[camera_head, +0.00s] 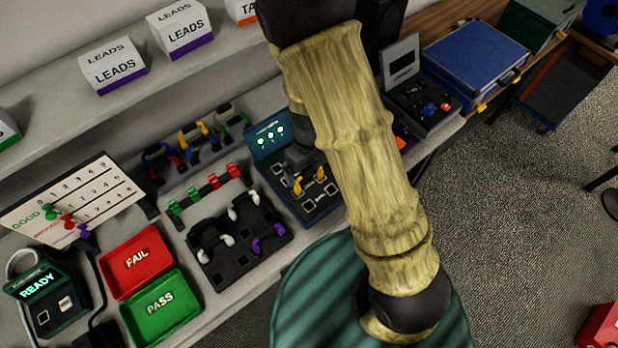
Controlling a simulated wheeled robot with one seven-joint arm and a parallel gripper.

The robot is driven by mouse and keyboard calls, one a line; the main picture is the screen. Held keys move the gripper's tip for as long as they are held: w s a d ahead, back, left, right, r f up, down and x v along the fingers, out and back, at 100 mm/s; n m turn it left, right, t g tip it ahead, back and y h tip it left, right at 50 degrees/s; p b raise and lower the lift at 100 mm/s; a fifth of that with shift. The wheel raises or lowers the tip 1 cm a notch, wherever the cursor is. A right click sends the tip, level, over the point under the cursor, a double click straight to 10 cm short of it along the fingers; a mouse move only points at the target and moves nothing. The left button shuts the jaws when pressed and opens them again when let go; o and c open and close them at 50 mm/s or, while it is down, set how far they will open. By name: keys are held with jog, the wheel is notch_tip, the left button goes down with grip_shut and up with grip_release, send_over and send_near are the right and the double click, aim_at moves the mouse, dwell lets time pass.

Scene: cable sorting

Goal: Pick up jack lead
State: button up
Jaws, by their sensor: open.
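I cannot tell for sure which lead is the jack lead. A black tray (262,262) at the lower middle holds leads with white plugs (245,203) and one with purple plugs (268,243). A lead with yellow plugs (297,186) sits at the dark teal test box (265,142), right of the tray. My gripper (304,165) shows only in part as a dark shape over that box, mostly hidden behind my arm. It is open, and I cannot tell whether it touches the yellow-plugged lead.
A red FAIL tray (116,284) and a green PASS tray (188,319) lie at the left front, beside a READY box (73,312). A rack of coloured leads (172,150) stands behind. Boxes marked LEADS (112,79) stand on the shelf. A blue case (473,58) is at the right.

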jog(key=shift+f, duration=2.35)
jog(key=c, duration=0.9)
jog(key=shift+o, duration=0.2)
jog(key=shift+r, duration=0.1)
notch_tip(320, 180, up, 10)
jog(key=shift+f+p, duration=0.1)
jog(key=shift+p, duration=0.5)
